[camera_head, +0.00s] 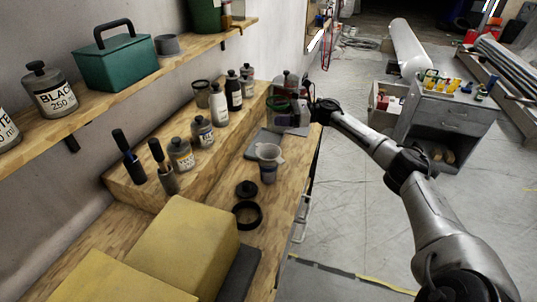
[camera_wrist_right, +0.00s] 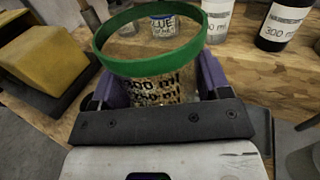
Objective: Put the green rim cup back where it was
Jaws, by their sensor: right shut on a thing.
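The green rim cup (camera_wrist_right: 150,48) is clear, with a green rim and dark "300 ml" markings. It sits between the two purple fingers of my right gripper (camera_wrist_right: 156,82), which is shut on it. In the head view the green rim cup (camera_head: 278,103) and my right gripper (camera_head: 298,104) are at the far end of the wooden bench, above the grey mat. The gripper partly hides the cup there. The gap between cup and surface cannot be told. My left gripper is not in view.
A raised wooden step (camera_head: 150,192) carries several paint bottles along the wall. A clear cup (camera_head: 268,153), a black lid (camera_head: 246,189) and a black ring (camera_head: 247,214) stand on the bench. A grey mat (camera_head: 262,145) lies behind them. Yellow blocks (camera_head: 185,245) fill the near end.

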